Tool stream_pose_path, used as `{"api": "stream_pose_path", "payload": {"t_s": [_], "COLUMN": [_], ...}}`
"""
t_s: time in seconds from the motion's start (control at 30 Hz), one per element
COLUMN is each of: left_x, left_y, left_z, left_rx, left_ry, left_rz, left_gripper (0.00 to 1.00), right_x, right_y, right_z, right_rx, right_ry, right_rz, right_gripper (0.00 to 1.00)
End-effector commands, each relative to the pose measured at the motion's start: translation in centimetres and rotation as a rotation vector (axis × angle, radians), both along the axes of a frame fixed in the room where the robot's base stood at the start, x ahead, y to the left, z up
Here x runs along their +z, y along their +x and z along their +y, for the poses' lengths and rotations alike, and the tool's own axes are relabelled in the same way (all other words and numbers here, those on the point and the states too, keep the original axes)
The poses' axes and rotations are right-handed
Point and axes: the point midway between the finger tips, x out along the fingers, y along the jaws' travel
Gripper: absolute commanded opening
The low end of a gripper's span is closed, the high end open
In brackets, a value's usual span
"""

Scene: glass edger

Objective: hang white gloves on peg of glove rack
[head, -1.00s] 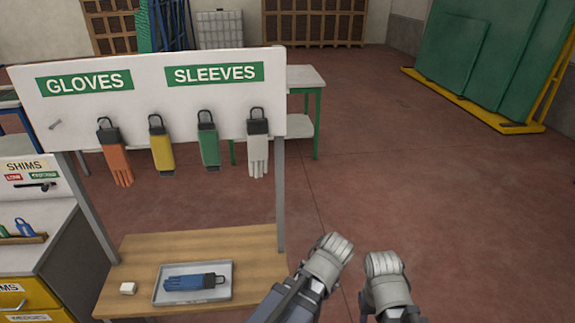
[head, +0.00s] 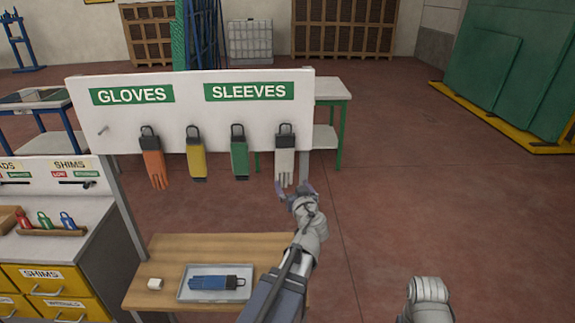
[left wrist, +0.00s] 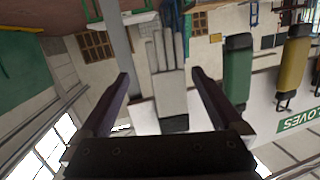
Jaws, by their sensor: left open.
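The white gloves (head: 285,163) hang by a dark cuff from the rightmost peg of the glove rack (head: 190,112), under the SLEEVES label. My left gripper (head: 295,190) is open just below and in front of them. In the left wrist view the white gloves (left wrist: 170,85) show upside down between the two spread fingers, and I cannot tell if they touch. An empty peg (head: 103,131) stands at the left end of the board under the GLOVES label. My right gripper (head: 428,292) is low at the right, away from the rack, its fingers not discernible.
Orange gloves (head: 153,170), a yellow sleeve (head: 196,157) and a green sleeve (head: 239,157) hang on the other pegs. Blue gloves (head: 212,282) lie in a grey tray (head: 184,296) on the wooden shelf (head: 190,247), beside a white block (head: 155,284).

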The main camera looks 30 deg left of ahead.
Motion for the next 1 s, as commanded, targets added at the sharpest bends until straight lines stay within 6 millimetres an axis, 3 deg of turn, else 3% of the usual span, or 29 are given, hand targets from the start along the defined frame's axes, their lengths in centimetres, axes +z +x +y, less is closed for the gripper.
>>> {"api": "stream_pose_path", "payload": {"t_s": [0.03,0.1,0.23,0.67,1.0], "left_x": [1.8,3.2,4.3,4.5,4.5], "left_y": [0.6,1.1,1.5,2.5,6.2], "left_z": [1.4,2.3,3.1,3.7,6.4], "left_rx": [-0.015,-0.047,-0.085,-0.099,-0.097], "left_ry": [0.021,0.038,0.051,0.054,0.054], "left_rz": [-0.053,-0.106,-0.150,-0.162,-0.162], "left_gripper": [1.00,1.00,1.00,1.00,1.00], "right_x": [0.7,0.9,1.1,1.1,1.1], "right_y": [0.0,0.0,0.0,0.0,0.0], "right_z": [0.0,0.0,0.0,0.0,0.0], "right_rx": [0.000,0.000,-0.001,-0.001,-0.001], "right_ry": [0.000,0.000,0.000,0.000,0.000], "right_rz": [0.000,0.000,0.000,0.000,0.000], "right_gripper": [0.50,0.50,0.50,0.50,0.50]}}
